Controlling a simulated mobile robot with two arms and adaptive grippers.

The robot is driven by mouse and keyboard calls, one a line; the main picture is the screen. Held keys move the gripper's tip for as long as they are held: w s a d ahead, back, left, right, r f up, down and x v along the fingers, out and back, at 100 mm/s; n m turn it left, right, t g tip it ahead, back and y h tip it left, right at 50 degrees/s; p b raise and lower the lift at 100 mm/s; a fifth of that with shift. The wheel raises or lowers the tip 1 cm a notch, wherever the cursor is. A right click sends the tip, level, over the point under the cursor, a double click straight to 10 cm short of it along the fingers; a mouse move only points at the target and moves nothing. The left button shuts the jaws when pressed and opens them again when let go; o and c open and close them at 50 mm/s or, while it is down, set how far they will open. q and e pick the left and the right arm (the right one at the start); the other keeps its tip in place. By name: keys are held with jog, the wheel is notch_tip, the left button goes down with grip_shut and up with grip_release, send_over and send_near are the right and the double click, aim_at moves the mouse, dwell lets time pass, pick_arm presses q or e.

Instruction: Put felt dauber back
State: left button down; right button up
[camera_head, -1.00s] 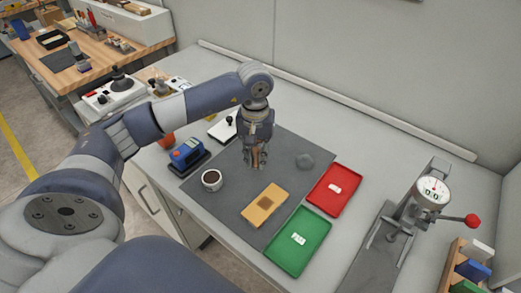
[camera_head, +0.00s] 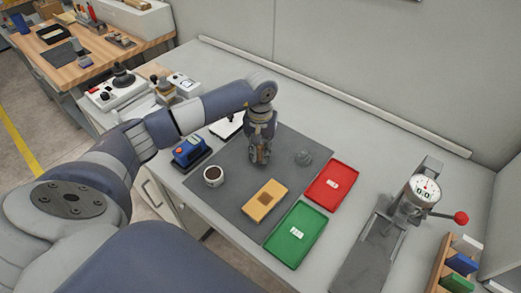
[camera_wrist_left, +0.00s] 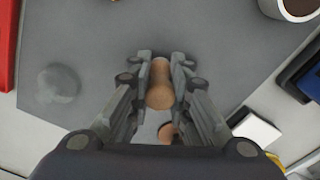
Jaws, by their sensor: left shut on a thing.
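My left gripper (camera_head: 260,160) is over the back part of the dark grey mat (camera_head: 228,192). In the left wrist view its two fingers (camera_wrist_left: 160,75) are shut on a tan, rounded wooden piece, which looks like the felt dauber (camera_wrist_left: 160,92). A second brown rounded part shows just below it, partly hidden by the gripper. The dauber's felt end cannot be made out. In the head view the fingers mostly hide the dauber. A white cup (camera_head: 213,176) with dark contents stands on the mat, left of the gripper. My right gripper is not in view.
A clear round piece (camera_head: 303,158) lies right of the gripper. An orange-tan block (camera_head: 265,200), a red tray (camera_head: 331,186) and a green tray (camera_head: 296,235) are nearer. A blue device (camera_head: 190,151) stands left, a dial gauge press (camera_head: 415,195) right. The mat's middle is mostly clear.

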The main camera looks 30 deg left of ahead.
pick_arm(q)
jog(key=shift+f, duration=0.15)
jog(key=c, duration=1.5)
grip_release()
jog(key=shift+r, duration=0.25)
notch_tip(320, 180, up, 10)
jog(key=b, duration=0.3)
jog(key=shift+b, duration=0.4)
jog(key=shift+r, duration=0.95)
jog(key=shift+r, duration=0.1)
